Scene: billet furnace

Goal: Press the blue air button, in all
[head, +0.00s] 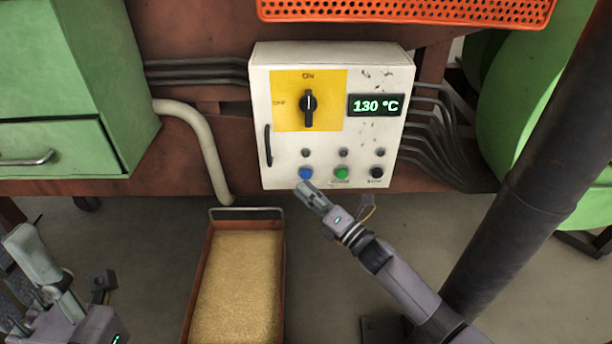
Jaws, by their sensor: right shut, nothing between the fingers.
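The blue air button (306,173) is at the lower left of the white control box (257,120), left of a green button (341,174) and a black button (376,173). My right gripper (304,187) is shut and empty. Its fingertips are just below the blue button in the picture; I cannot tell whether they touch it. My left gripper (30,262) is at the lower left, far from the box, partly cut off by the frame, and its jaw state is unclear.
The box has a rotary switch (309,106) on a yellow plate and a display (376,105) reading 130 °C. A tray of golden grains (283,290) stands below. A green cabinet (128,85) is at left, a dark pipe (530,185) at right, an orange perforated shelf (405,11) above.

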